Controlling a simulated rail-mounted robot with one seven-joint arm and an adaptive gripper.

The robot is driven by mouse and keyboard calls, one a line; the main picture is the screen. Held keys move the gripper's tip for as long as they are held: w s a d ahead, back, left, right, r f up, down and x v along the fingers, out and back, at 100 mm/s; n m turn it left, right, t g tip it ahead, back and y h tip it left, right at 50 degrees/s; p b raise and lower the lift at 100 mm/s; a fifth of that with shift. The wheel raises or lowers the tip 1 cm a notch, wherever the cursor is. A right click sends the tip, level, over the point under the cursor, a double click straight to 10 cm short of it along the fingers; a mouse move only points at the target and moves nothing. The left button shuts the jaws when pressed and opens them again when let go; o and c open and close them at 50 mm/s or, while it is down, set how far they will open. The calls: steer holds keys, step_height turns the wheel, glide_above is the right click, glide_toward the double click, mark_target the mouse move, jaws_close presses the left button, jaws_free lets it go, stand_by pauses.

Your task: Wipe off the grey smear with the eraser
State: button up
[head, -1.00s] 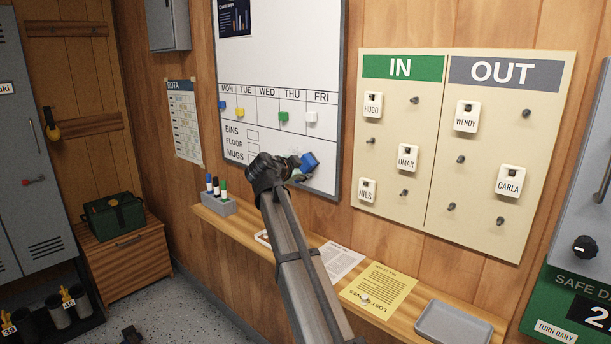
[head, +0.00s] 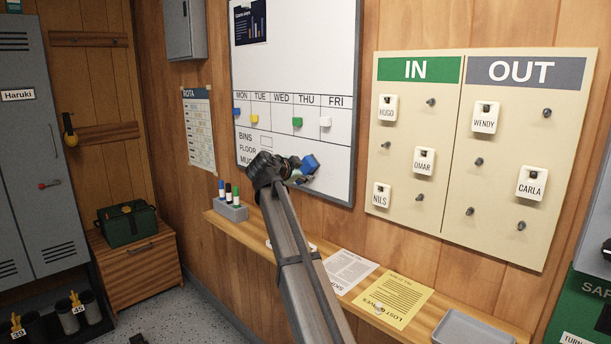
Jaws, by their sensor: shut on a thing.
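The whiteboard (head: 298,60) hangs on the wood wall with a weekday grid and a checklist of bins, floor and mugs. My gripper (head: 297,172) is at the lower part of the board, right of the checklist, shut on the blue eraser (head: 309,165). The eraser is tilted and close to the board face; I cannot tell whether it touches. My gripper and arm cover part of the board's lower edge. I cannot make out the grey smear; it may be hidden behind the gripper or eraser.
A shelf (head: 262,236) runs below the board, holding a pen holder (head: 231,212), papers and a grey tray (head: 468,330). Coloured magnets sit along the weekday grid. The IN/OUT board (head: 455,200) with hanging tags is to the right.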

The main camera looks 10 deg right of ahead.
mark_target(332, 174)
steer(key=shift+w+a+b, duration=0.5)
steer(key=shift+w, duration=0.2)
steer(key=shift+w+a+b, duration=0.45)
steer(key=shift+w+b, duration=0.05)
steer(key=shift+w, duration=0.2)
steer(key=shift+r, duration=0.65)
steer(key=shift+s+d+b, duration=0.3)
steer(key=shift+s+d, duration=1.05)
steer(key=shift+s, duration=0.65)
steer(key=shift+s+d+b, duration=0.3)
steer(key=shift+s+d, duration=1)
steer(key=shift+s, duration=0.65)
steer(key=shift+s+d+b, duration=0.3)
steer(key=shift+s+d, duration=1.05)
steer(key=shift+s, duration=0.65)
steer(key=shift+w+a+b, duration=0.1)
steer(key=shift+w+b, duration=0.05)
steer(key=shift+b, duration=0.15)
steer(key=shift+w+a+b, duration=0.9)
steer(key=shift+w+a, duration=0.4)
steer(key=shift+w, duration=0.65)
steer(key=shift+w+a+b, duration=0.9)
steer(key=shift+w+a, duration=0.4)
steer(key=shift+w, duration=0.65)
steer(key=shift+w+a+b, duration=0.9)
steer(key=shift+w+a, duration=0.4)
steer(key=shift+w, duration=0.65)
steer(key=shift+s+a, duration=0.1)
steer(key=shift+s, duration=0.05)
